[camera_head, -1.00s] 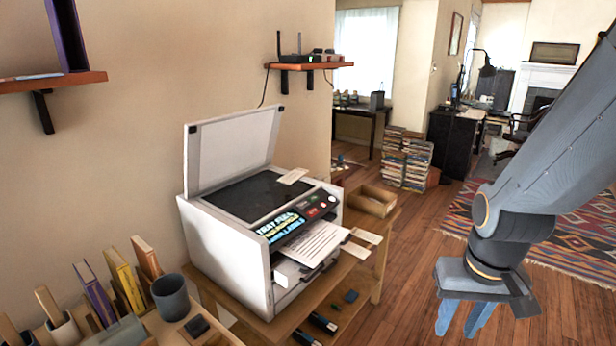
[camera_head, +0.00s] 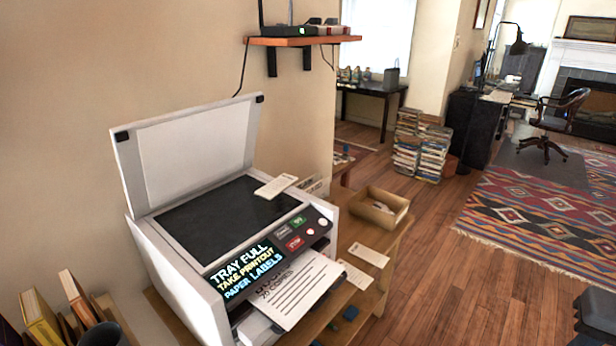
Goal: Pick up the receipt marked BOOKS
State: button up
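Three small pale paper slips show in the head view. One slip (camera_head: 276,187) lies on the back right edge of the printer's scanner bed. Another slip (camera_head: 369,255) lies on the wooden stand (camera_head: 398,243) right of the printer (camera_head: 180,262). A third slip (camera_head: 355,275) lies just in front of it, close to the output tray. Their print is too small to read, so I cannot tell which says BOOKS. Only a dark grey part of my arm shows at the lower right edge. My gripper's fingers are out of view.
The printer's lid (camera_head: 195,150) stands open; its screen reads TRAY FULL, TAKE PRINTOUT. A printed sheet (camera_head: 300,287) sticks out of its front. An open wooden box (camera_head: 378,207) stands behind the slips. A shelf (camera_head: 300,41) juts from the wall above. The floor (camera_head: 440,270) at right is clear.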

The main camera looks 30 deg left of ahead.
aim_at(276, 187)
jog(key=u, duration=0.05)
jog(key=i, duration=0.6)
jog(key=u, duration=0.9)
jog(key=i, duration=0.55)
jog(key=u, duration=0.5)
